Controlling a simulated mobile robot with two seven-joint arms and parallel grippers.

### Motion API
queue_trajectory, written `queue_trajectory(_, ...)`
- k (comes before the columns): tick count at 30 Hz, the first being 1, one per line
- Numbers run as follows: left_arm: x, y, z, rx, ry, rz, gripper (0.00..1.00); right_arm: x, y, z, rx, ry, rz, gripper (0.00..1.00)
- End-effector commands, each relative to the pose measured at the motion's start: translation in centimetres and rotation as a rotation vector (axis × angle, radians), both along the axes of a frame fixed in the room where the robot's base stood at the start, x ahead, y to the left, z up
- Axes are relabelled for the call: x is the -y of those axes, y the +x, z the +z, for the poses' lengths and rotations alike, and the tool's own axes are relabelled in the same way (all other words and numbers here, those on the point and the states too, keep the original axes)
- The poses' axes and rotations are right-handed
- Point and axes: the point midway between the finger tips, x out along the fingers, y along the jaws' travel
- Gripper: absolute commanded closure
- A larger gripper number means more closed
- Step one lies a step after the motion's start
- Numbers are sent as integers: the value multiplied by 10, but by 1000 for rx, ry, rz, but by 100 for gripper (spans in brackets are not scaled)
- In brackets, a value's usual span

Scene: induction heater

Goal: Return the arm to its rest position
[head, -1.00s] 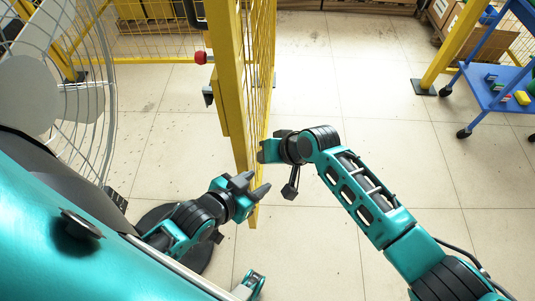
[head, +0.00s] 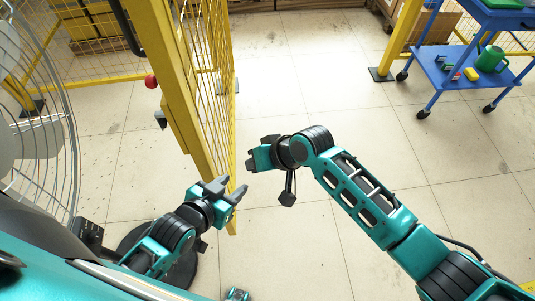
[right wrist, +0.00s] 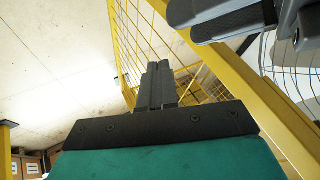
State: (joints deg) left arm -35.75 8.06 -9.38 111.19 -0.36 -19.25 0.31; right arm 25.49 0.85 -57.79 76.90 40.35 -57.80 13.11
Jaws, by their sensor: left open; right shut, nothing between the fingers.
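My right arm (head: 365,185) reaches in from the lower right in the head view, bent, over open floor. Its gripper (head: 249,161) is shut and empty, and points left toward the yellow mesh gate. In the right wrist view its two dark fingers (right wrist: 157,86) lie together with nothing between them. My left gripper (head: 231,189) is lower and further left in the head view. Its fingers are apart with nothing between them. Dark grey finger-like parts (right wrist: 222,18) at the top of the right wrist view look like my left gripper.
The yellow mesh gate (head: 190,120) stands close to both grippers, with a red knob (head: 151,81) beside it. A large fan (head: 45,135) stands at the left. A blue cart (head: 463,83) stands at the upper right. The tiled floor between gate and cart is clear.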

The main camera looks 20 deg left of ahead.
Motion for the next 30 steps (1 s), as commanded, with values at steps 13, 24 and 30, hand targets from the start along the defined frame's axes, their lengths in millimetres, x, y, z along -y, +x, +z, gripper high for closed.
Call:
queue_trajectory(13,-1,0,6,0,1,0,57,28,-8,38,-1,-1,-1,100)
queue_trajectory(24,-1,0,6,-1,2,0,57,41,-8,31,56,99,-119,100)
queue_trajectory(30,-1,-1,6,-1,3,0,57,99,-1,12,212,161,-349,100)
